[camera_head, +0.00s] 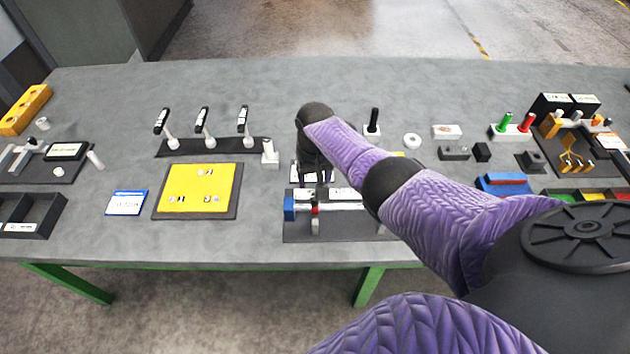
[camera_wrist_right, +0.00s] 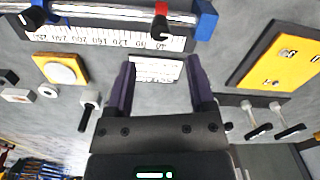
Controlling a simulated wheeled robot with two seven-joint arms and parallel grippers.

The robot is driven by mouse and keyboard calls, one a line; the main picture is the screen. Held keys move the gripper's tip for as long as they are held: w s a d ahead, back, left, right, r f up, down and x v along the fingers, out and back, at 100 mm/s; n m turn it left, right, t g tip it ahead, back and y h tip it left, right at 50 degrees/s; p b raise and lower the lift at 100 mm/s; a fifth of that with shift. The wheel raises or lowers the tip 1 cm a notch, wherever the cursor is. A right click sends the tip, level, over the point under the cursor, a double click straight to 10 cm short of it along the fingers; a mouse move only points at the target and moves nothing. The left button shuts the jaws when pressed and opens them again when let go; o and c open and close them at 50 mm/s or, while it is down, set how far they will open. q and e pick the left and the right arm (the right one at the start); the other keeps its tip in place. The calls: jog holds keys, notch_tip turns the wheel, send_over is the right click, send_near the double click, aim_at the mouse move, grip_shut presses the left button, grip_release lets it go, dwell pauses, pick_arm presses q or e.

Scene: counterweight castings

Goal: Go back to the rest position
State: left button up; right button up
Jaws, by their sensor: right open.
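My right arm reaches in from the right, and its gripper (camera_head: 312,176) is over the middle of the table (camera_head: 270,85), just behind a rail fixture with a blue end block (camera_head: 289,208). In the right wrist view the jaws (camera_wrist_right: 159,72) stand apart with nothing gripped. A white printed card (camera_wrist_right: 155,69) shows beyond and between the fingers; I cannot tell how high they are above it. In the head view the forearm hides part of the fixture. My left gripper is out of view.
A yellow panel (camera_head: 198,190) and a blue-edged card (camera_head: 126,203) lie left of the fixture. Behind them several black-handled levers stand on a dark strip (camera_head: 225,147). A black-handled post (camera_head: 373,121) and white ring (camera_head: 411,140) are right of the gripper. The table's back is largely clear.

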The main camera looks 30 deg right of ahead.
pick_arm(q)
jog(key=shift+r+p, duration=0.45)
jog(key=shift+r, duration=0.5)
pick_arm(e)
notch_tip(320, 180, up, 4)
jog(key=shift+f, duration=0.2)
